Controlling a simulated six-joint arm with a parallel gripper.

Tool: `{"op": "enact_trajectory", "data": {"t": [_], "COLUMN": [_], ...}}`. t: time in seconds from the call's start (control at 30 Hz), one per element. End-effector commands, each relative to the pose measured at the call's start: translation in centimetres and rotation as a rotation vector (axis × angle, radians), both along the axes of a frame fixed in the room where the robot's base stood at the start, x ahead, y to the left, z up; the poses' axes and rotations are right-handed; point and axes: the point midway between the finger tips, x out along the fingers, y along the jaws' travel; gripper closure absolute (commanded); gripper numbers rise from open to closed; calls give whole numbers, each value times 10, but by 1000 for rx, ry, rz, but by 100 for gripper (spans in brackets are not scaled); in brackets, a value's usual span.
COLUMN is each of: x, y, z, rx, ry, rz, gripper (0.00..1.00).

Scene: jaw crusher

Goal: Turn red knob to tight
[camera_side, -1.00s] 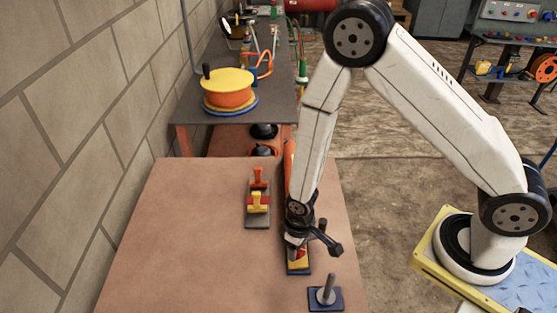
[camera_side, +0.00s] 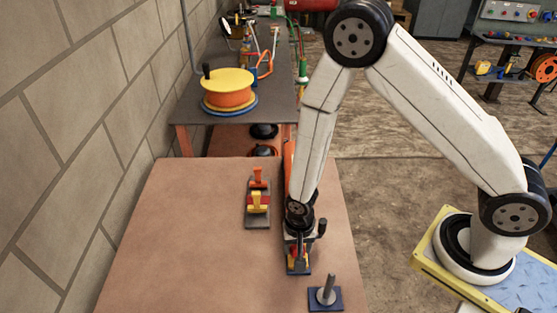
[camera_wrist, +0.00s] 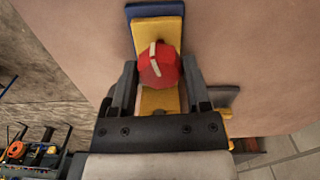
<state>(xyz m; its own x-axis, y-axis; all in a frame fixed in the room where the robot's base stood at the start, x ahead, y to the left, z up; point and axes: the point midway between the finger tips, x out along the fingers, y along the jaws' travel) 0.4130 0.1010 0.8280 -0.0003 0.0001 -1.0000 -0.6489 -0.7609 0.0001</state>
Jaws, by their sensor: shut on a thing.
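The red knob (camera_wrist: 168,62) with a white pointer line sits on a yellow block (camera_wrist: 152,30) over a blue base plate (camera_wrist: 134,13). In the wrist view, the white line runs almost straight up the picture. My gripper (camera_wrist: 159,78) is shut on the knob, one finger on each side of it. In the side view, my gripper (camera_side: 299,254) reaches down over the blue and yellow base (camera_side: 299,270) near the table's right edge and mostly hides the knob. Any tight marking cannot be made out.
A grey plate with red and yellow parts (camera_side: 257,205) lies left of my gripper. A grey post on a blue plate (camera_side: 326,294) stands close by at the front right. The brown table (camera_side: 180,240) is clear on the left. An orange spool (camera_side: 228,92) stands on the bench behind.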

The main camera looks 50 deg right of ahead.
Motion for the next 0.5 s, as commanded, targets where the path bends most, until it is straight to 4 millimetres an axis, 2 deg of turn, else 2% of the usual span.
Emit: {"op": "enact_trajectory", "data": {"t": [0.2, 0.5], "x": [0, 0], "y": [0, 0], "z": [0, 0], "rx": [0, 0], "ry": [0, 0], "rz": [-150, -245], "gripper": [98, 98]}}
